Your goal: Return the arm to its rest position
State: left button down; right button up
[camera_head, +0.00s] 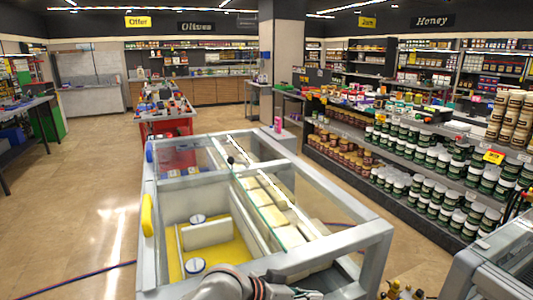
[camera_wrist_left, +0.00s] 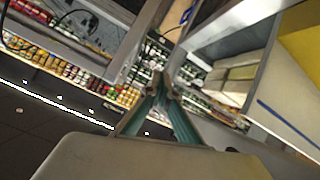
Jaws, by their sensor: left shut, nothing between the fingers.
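My left gripper (camera_wrist_left: 160,82) shows in the left wrist view, its two greenish fingers meeting at the tips with nothing between them. The wrist view is tilted, with store shelves and the freezer's frame and inside beyond the fingers. In the head view, a grey link of my arm shows at the bottom edge, in front of the open chest freezer (camera_head: 374,236). The gripper's fingers cannot be made out there. My right gripper is in neither view.
The freezer holds pale blocks (camera_head: 262,208), white dividers (camera_head: 206,232) and a yellow floor. A long shelf of jars (camera_head: 425,165) runs along the right. A red display table (camera_head: 165,126) stands behind. Open tiled floor (camera_head: 85,215) lies to the left.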

pick_arm(q)
jog(key=s+a+f+n+t+y, duration=0.1)
jog(key=s+a+f+n+t, duration=0.15)
jog(key=a+f, duration=0.6)
jog(key=s+a+f+n+t+y, duration=0.1)
jog(key=s+a+f+y, duration=0.1)
jog(key=s+a+f, duration=0.3)
jog(key=s+a+f+n+t+y, duration=0.1)
jog(key=s+a+f+y, duration=0.2)
jog(key=s+a+f, duration=0.3)
jog(key=s+a+f+n+t+y, duration=0.1)
jog(key=s+a+f, duration=0.4)
jog(key=a, duration=0.8)
jog(key=shift+s+a+f+y, duration=0.4)
jog(key=shift+s+y, duration=0.5)
